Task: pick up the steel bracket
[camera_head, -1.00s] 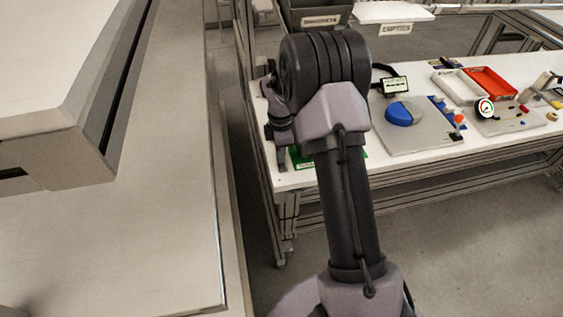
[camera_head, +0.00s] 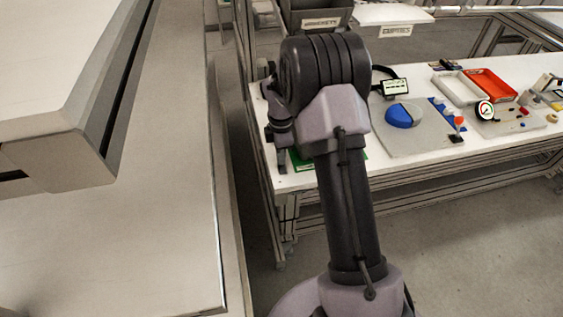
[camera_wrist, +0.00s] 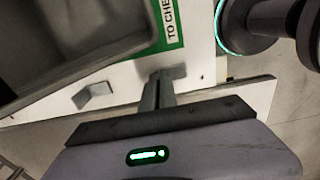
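In the wrist view, a small grey steel bracket (camera_wrist: 176,72) is at the tips of my gripper (camera_wrist: 160,82), on or just above the white bench top. My gripper's fingers are close together, and one flange sticks out to their right. The fingers hide the rest of the bracket. A similar bent grey bracket (camera_wrist: 93,95) lies apart on the bench to the left. In the head view my gripper (camera_head: 281,160) is low over the bench's left end, and the brackets cannot be made out there.
A dark grey bin (camera_wrist: 60,45) is close beside, at upper left in the wrist view. A green-bordered mat (camera_wrist: 172,22) lies beyond the fingers. A round dark object with a glowing ring (camera_wrist: 232,30) is at upper right. The bench's front edge is close.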

